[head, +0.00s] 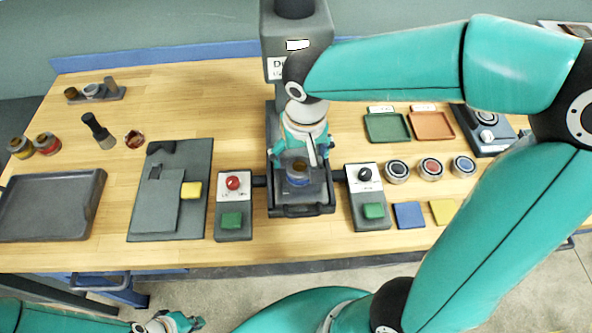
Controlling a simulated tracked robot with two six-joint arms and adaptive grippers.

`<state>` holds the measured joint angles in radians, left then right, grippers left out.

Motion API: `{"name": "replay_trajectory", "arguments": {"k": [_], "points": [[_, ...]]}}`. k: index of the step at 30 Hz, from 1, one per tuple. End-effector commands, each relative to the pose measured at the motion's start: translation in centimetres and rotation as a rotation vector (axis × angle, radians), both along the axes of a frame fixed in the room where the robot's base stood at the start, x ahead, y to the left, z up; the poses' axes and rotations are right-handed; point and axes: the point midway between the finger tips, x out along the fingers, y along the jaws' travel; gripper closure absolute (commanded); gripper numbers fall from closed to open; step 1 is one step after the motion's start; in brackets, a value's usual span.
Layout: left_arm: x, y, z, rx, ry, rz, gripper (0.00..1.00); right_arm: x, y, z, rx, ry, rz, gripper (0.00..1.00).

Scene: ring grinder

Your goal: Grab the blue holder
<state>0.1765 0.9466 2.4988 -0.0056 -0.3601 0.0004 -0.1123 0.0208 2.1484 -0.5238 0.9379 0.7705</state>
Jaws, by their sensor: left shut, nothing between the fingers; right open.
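The blue holder (298,179) is a small round piece with a brownish top. It sits on the dark tray (318,208) of the grey machine, in the middle of the head view. My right gripper (303,158) is over it, pointing down, with its fingers apart. The gripper partly hides the holder's top, and I cannot tell whether the fingers touch it. My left gripper (180,323) is low at the bottom left, in front of the table and far from the holder. It is shut and empty.
Several round pieces stand to the right, near blue (409,215) and yellow pads. An empty grey tray (48,207) lies at the left.

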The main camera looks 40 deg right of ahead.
Motion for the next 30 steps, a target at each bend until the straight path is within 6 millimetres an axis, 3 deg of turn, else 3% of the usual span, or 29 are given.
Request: {"name": "replay_trajectory", "arguments": {"k": [12,21,30], "points": [[0.0,0.0,0.9,0.0,0.0,0.0,1.0,0.6,-0.2,-4.7,-0.001,0.005,-0.001,0.11],[0.0,0.0,0.8,0.0,0.0,0.0,1.0,0.7,-0.3,-5.2,-0.001,0.0,-0.002,0.11],[0.0,0.0,0.8,0.0,0.0,0.0,1.0,0.7,-0.3,-5.1,0.0,0.001,-0.002,0.61]]}}
